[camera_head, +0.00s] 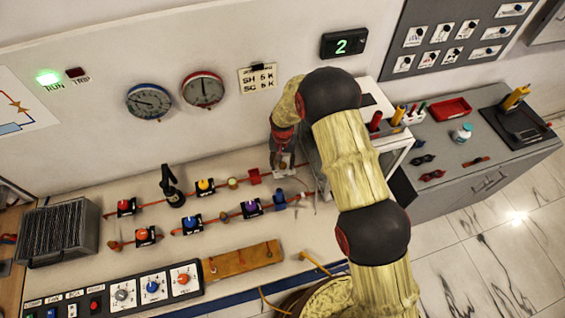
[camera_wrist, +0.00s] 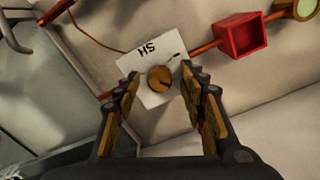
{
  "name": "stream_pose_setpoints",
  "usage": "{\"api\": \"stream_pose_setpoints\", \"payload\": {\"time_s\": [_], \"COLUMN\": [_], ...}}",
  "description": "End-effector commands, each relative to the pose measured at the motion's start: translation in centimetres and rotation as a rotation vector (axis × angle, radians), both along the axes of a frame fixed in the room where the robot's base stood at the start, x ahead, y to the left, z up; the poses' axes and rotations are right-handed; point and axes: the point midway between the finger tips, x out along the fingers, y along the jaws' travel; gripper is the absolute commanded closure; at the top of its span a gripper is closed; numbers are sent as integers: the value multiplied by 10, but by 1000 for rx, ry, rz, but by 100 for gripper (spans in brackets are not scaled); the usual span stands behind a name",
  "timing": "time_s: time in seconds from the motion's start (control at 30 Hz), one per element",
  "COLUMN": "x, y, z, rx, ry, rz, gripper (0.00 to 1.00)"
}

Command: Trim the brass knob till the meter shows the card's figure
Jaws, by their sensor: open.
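The brass knob (camera_wrist: 160,79) is round with a dark slot mark, on a white plate (camera_wrist: 143,60) lettered SH, seen upside down in the wrist view. My gripper (camera_wrist: 160,73) is open, its two fingers on either side of the knob, with gaps showing. In the head view my arm's end covers most of the knob. A card (camera_head: 258,78) on the wall has two lines beginning SH and SG; its figures are too small to be sure of. A digital meter (camera_head: 343,44) shows a green 2. A red-rimmed dial (camera_head: 203,90) and a blue-rimmed dial (camera_head: 149,102) hang left of the card.
A red square cup-like fitting (camera_wrist: 241,36) sits on the red pipe beside the plate. Several coloured valves, such as a yellow one (camera_head: 205,186), line the bench. A white-framed case (camera_head: 372,125) stands close right of my arm. A green RUN lamp (camera_head: 48,77) is lit.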

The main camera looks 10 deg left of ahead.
Motion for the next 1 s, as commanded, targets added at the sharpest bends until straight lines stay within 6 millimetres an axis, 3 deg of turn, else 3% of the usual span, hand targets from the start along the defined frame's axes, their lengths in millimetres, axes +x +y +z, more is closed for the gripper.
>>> {"api": "stream_pose_setpoints", "payload": {"time_s": [0.17, 0.87, 1.0], "x": [0, 0, 0], "y": [0, 0, 0], "z": [0, 0, 0], "rx": [0, 0, 0], "ry": [0, 0, 0], "rz": [0, 0, 1], "gripper": [59, 98, 100]}}
